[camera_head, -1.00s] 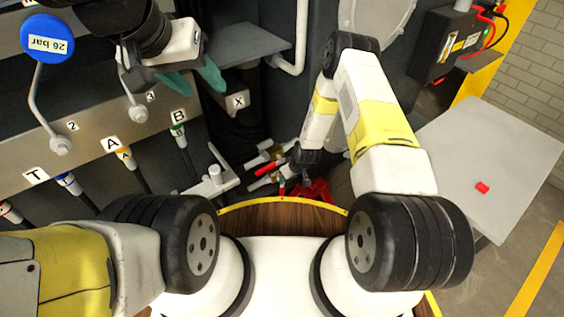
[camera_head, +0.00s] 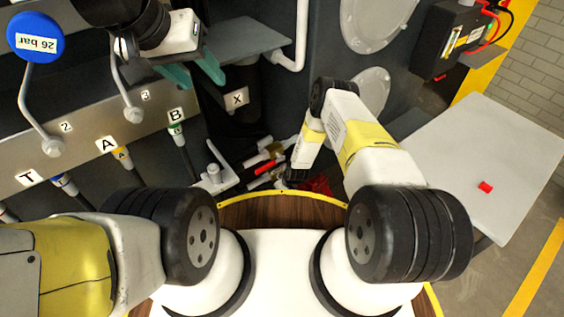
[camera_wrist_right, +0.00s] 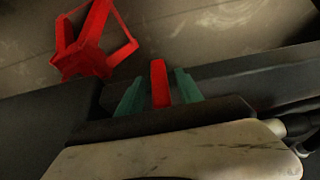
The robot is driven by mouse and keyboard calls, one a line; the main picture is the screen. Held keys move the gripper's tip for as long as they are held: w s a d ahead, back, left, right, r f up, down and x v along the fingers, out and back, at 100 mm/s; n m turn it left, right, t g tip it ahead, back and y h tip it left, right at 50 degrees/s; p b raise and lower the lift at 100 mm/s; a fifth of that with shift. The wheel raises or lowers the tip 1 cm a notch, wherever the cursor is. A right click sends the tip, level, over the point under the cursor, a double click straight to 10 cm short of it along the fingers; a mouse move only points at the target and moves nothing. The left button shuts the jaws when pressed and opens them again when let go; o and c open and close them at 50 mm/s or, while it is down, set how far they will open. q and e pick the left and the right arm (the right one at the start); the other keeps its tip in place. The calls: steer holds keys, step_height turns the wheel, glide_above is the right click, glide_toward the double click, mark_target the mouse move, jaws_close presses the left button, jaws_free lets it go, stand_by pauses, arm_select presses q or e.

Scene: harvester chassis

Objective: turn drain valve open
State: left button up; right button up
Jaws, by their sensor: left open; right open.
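The drain valve's red lever (camera_head: 266,167) shows in the head view low between the machine and my round base, among pale pipe fittings. In the right wrist view a red lever (camera_wrist_right: 160,82) stands between the two teal fingers of my right gripper (camera_wrist_right: 159,92). The fingers are open, with a small gap seeming to show on each side; contact is hard to tell. In the head view my right wrist hides these fingers. My left gripper (camera_head: 191,74) is open and empty in front of the machine panel, far from the valve.
A red frame-like object (camera_wrist_right: 88,42) lies on the floor beyond the right gripper. A grey table (camera_head: 470,150) with a small red block (camera_head: 486,187) stands at right.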

jaws_close()
stand_by(1.4)
